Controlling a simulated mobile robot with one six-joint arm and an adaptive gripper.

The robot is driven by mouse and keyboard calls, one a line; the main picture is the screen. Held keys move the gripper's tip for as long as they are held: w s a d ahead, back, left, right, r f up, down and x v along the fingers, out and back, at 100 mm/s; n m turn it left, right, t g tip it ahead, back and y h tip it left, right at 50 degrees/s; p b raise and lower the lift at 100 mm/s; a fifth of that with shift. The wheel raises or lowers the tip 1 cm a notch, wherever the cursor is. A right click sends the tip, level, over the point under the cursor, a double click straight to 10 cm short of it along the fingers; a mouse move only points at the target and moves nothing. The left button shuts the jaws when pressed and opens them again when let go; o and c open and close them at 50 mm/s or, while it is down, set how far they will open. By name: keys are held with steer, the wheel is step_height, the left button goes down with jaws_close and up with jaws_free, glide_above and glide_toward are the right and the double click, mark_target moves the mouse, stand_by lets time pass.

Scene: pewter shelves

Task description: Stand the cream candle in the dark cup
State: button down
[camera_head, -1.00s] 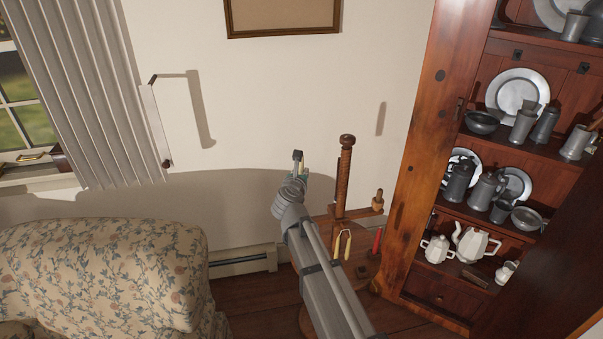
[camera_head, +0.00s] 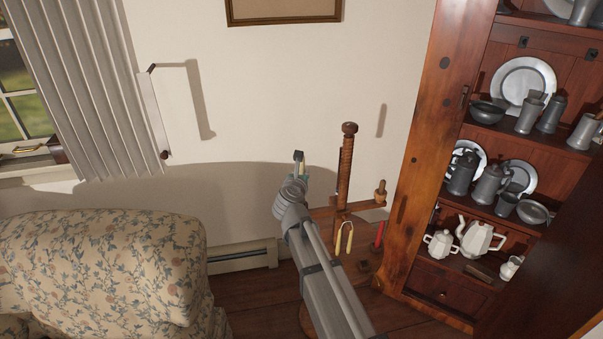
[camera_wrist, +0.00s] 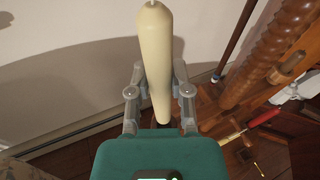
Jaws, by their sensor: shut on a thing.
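The cream candle (camera_wrist: 156,60) stands between the fingers of my gripper (camera_wrist: 158,75) in the wrist view. The fingers are shut on it from both sides. It looks nearly upright, with its wick end at the top of the picture. In the head view my gripper (camera_head: 301,168) is small, in front of the pale wall and left of a turned wooden post (camera_head: 345,170). I cannot make out the dark cup for certain; the candle's lower end and my gripper hide what is under them.
The wooden post carries a cross arm with a small holder (camera_head: 380,193) at its right end. A cabinet of pewter (camera_head: 490,185) stands right, a flowered sofa (camera_head: 110,270) left.

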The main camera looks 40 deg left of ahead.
steer(key=shift+f+b, duration=1.1)
steer(key=shift+f, duration=0.25)
steer(key=shift+f+b, duration=1.5)
steer(key=shift+b, duration=0.05)
stand_by(2.0)
stand_by(0.3)
steer(key=shift+c, duration=2.3)
jaws_free()
steer(key=shift+r, duration=0.1)
